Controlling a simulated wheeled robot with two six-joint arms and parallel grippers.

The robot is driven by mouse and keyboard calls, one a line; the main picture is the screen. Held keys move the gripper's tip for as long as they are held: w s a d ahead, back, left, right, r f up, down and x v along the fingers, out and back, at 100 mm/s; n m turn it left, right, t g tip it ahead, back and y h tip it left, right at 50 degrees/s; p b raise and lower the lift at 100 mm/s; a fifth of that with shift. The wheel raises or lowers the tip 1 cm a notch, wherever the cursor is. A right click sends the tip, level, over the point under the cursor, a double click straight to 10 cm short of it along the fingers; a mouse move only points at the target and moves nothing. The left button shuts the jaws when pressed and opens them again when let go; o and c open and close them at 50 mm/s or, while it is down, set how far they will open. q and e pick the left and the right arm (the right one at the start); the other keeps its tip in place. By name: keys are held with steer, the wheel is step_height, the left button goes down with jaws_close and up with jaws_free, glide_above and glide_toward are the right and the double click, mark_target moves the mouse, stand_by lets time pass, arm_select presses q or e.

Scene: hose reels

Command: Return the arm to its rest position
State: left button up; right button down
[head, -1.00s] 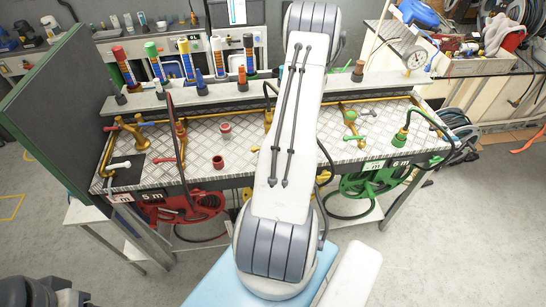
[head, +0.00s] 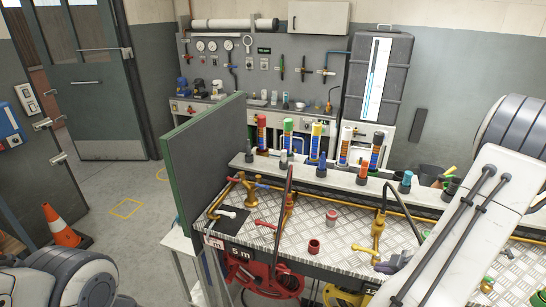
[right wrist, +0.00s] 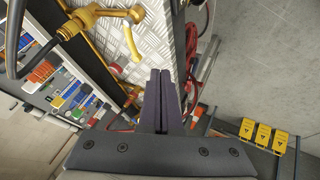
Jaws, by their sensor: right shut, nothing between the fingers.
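My right arm (head: 465,225), white with grey joints, fills the right side of the head view and reaches over the tread-plate bench (head: 335,248). My right gripper (right wrist: 160,76) shows in the right wrist view with its two dark purple fingers together and nothing between them. In the head view only a small dark part of it (head: 385,267) shows beside the arm, near a brass valve (head: 378,236). The valve shows at the upper left in the wrist view. My left arm (head: 75,275) shows at the lower left; its gripper is out of view.
A green-edged grey panel (head: 210,160) stands at the bench's left end. A red hose reel (head: 270,280) hangs below. Colored marker-like tubes (head: 316,140) line the back ledge. A traffic cone (head: 60,228) stands on the open floor at left.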

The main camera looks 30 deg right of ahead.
steer(key=w+a+r+g+h+b, duration=0.1)
steer(key=w+a+r+g+b, duration=0.3)
steer(key=w+a, duration=0.9)
steer(key=a+r+p, duration=0.1)
steer(key=a+r, duration=0.2)
steer(key=a, duration=0.5)
steer(key=s+a+r+g+y, duration=0.1)
steer(key=s+a+g, duration=0.1)
steer(key=s+a, duration=0.6)
steer(key=s+a+r+g+y+b, duration=0.1)
steer(key=s+a+r+g+y, duration=0.1)
steer(key=s+a, duration=0.7)
steer(key=a, duration=0.4)
steer(key=shift+s+a+r, duration=0.2)
steer(key=shift+a+r, duration=0.05)
steer(key=shift+a, duration=0.15)
